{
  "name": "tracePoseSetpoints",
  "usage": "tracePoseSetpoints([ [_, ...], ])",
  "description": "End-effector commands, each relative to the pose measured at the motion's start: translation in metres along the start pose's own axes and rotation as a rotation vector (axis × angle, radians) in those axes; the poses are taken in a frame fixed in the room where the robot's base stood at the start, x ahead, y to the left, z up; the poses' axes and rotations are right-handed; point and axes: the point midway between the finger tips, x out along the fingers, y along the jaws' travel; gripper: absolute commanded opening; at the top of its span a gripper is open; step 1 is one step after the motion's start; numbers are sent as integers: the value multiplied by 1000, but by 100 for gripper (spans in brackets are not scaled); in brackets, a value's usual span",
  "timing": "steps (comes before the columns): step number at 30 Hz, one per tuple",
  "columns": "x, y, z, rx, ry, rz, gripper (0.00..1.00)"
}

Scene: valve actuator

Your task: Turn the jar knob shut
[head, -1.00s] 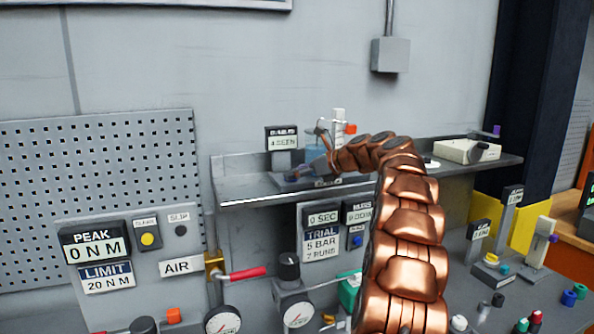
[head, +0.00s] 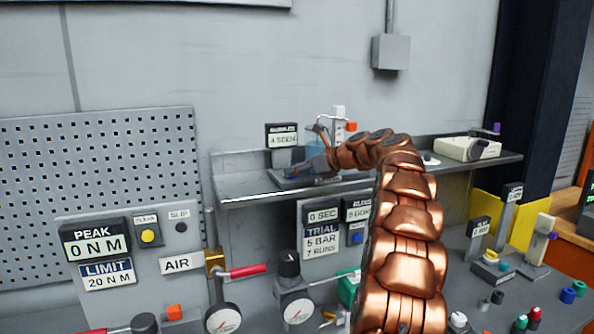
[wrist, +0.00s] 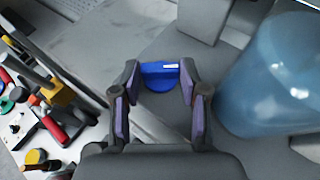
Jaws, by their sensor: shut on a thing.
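The blue knob (wrist: 160,75) with a white mark on its bar shows in the wrist view, its bar lying across the picture. My gripper (wrist: 159,78) has its dark fingertips at the two ends of the bar and is shut on it. The translucent blue jar (wrist: 275,85) stands to the right of my gripper in the wrist view. In the head view my gripper (head: 300,169) is small, low over the shelf, and the jar (head: 318,145) is partly hidden behind it and my arm.
The grey shelf (head: 245,190) carries a small display (head: 282,136) behind my gripper and a beige box (head: 468,149) at its right. Gauges, a red-handled valve (head: 245,271) and loose coloured caps are on the bench below. The shelf's left end is clear.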

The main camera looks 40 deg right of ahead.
Motion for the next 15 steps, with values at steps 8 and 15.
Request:
tracePoseSetpoints([
  [8, 0, -2, 6, -14, -13, 32, 9],
  [15, 0, -3, 8, -35, -17, 77, 9],
])
